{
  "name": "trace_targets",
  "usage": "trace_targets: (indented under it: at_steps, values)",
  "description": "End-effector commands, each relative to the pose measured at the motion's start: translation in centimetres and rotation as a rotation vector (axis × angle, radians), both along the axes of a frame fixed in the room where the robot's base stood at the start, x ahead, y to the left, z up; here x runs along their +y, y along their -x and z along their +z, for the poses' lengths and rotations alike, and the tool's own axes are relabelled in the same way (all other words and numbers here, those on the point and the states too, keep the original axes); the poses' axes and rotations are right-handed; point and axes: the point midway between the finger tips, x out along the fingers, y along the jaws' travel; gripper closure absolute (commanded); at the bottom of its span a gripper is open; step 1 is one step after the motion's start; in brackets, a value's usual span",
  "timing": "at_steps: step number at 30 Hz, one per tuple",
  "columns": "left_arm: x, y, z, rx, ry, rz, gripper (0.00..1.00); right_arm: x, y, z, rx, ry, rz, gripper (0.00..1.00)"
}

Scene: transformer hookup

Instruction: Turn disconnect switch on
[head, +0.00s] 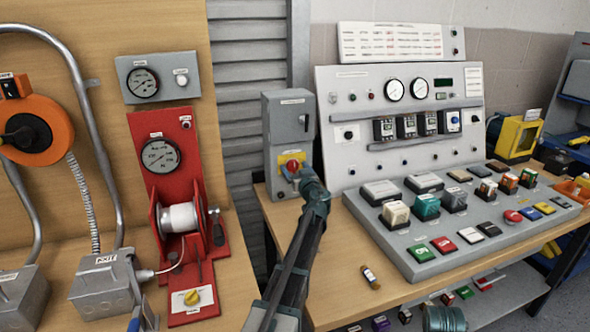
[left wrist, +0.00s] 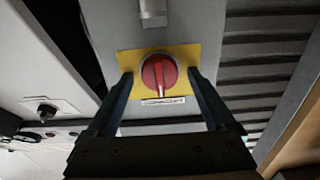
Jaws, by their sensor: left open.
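The disconnect switch is a red rotary knob (left wrist: 159,74) on a yellow plate (left wrist: 127,60), on the front of a grey box (head: 283,112) at the middle of the head view. In the left wrist view the knob's raised bar runs up and down the picture, above a small label. My left gripper (left wrist: 159,78) is open, with one finger on each side of the knob. Gaps show between the fingers and the knob. In the head view my left gripper (head: 300,172) partly covers the knob (head: 292,163). My right gripper is not seen.
A sloped control console (head: 400,240) with buttons and blocks stands to the right, below a gauge panel (head: 345,85). A red reel stand (head: 180,135) is on the left. Bare tabletop lies in front of the box.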

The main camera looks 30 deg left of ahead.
Motion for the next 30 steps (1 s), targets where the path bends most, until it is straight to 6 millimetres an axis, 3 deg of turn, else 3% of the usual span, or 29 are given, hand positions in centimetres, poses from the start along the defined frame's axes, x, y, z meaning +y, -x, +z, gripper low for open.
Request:
trace_targets:
  at_steps: [7,8,21,30]
  values:
    - [0.04,-0.02,0.0,0.0,0.0,0.0,0.12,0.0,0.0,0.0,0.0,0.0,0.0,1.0]
    - [0.03,-0.03,0.0,0.0,0.0,0.0,0.16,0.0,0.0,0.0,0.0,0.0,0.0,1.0]
    - [0.01,-0.02,0.0,0.0,0.0,0.0,0.95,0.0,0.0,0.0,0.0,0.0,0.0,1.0]
    - [-0.01,-0.03,-0.01,0.034,-0.029,0.0,0.96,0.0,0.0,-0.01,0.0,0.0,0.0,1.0]
